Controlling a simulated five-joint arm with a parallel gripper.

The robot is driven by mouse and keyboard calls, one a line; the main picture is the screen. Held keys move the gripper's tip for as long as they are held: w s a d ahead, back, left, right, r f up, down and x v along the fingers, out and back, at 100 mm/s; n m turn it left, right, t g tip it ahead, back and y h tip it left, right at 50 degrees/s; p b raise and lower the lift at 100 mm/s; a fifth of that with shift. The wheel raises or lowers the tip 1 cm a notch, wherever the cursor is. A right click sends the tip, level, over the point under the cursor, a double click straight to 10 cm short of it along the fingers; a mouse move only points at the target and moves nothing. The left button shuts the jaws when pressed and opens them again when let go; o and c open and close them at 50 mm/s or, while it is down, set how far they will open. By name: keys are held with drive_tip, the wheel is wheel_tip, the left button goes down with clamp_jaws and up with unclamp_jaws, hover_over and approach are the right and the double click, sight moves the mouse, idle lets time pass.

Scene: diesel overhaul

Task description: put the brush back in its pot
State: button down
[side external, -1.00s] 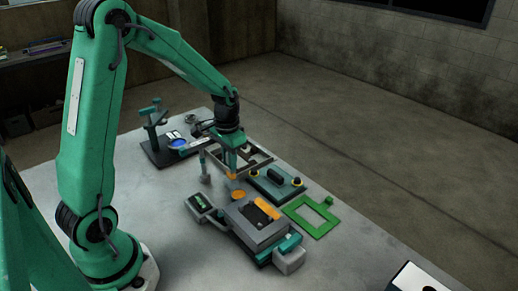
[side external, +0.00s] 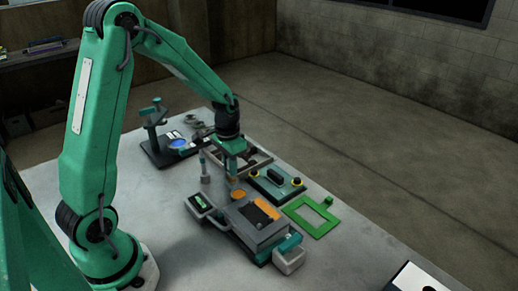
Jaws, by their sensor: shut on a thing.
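My gripper (side external: 232,169) points down over the middle of the bench, behind the grey device with the orange panel. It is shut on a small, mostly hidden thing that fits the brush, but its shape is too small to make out. A small grey upright cylinder with a green top (side external: 205,174) stands just left of my gripper and apart from it. I cannot tell for sure whether this is the pot. An orange disc (side external: 238,194) lies on the bench just below my gripper's tips.
The grey device (side external: 253,220) stands in front. A green-grey box with a black handle (side external: 275,183) and a flat green frame (side external: 311,216) lie to the right. A grey open frame (side external: 258,164) lies behind my gripper. A dark stand (side external: 166,150) is at back left. The left front bench is clear.

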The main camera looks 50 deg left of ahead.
drive_tip(key=shift+f, duration=0.65)
drive_tip(key=c, duration=1)
unclamp_jaws()
drive_tip(key=shift+r, duration=0.15)
drive_tip(key=shift+r, duration=3.35)
drive_tip(key=shift+r, duration=0.15)
drive_tip(key=shift+r, duration=1.85)
